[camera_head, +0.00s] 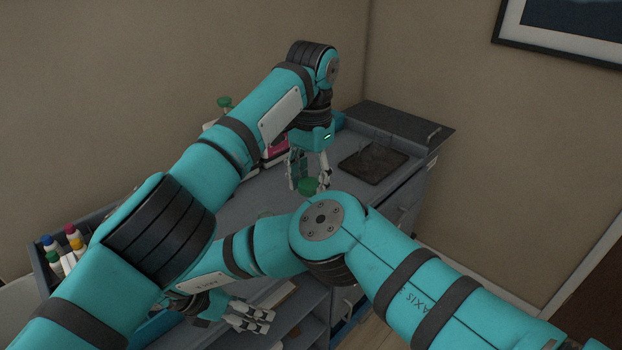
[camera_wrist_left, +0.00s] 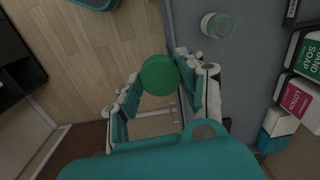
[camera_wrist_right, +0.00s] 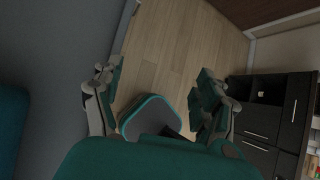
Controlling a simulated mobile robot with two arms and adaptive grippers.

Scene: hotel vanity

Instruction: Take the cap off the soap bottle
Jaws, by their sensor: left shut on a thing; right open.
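A round green cap (camera_head: 308,187) is between the fingertips of my left gripper (camera_head: 309,172), which is shut on it. In the left wrist view the cap (camera_wrist_left: 163,76) faces the camera, with floor around it beyond the counter edge. Any bottle below the cap is hidden. A small pale, greenish container (camera_wrist_left: 217,25) stands on the counter nearby. My right gripper (camera_head: 252,317) is open and empty, low in front of the vanity.
A white bottle labelled hand soap (camera_wrist_left: 306,56) and a pink-labelled lotion bottle (camera_wrist_left: 298,101) stand on the counter (camera_wrist_left: 243,70). A dark tray (camera_head: 373,162) lies at the right. Several colour-capped containers (camera_head: 66,246) stand at the left. My arms cross and hide much of the counter.

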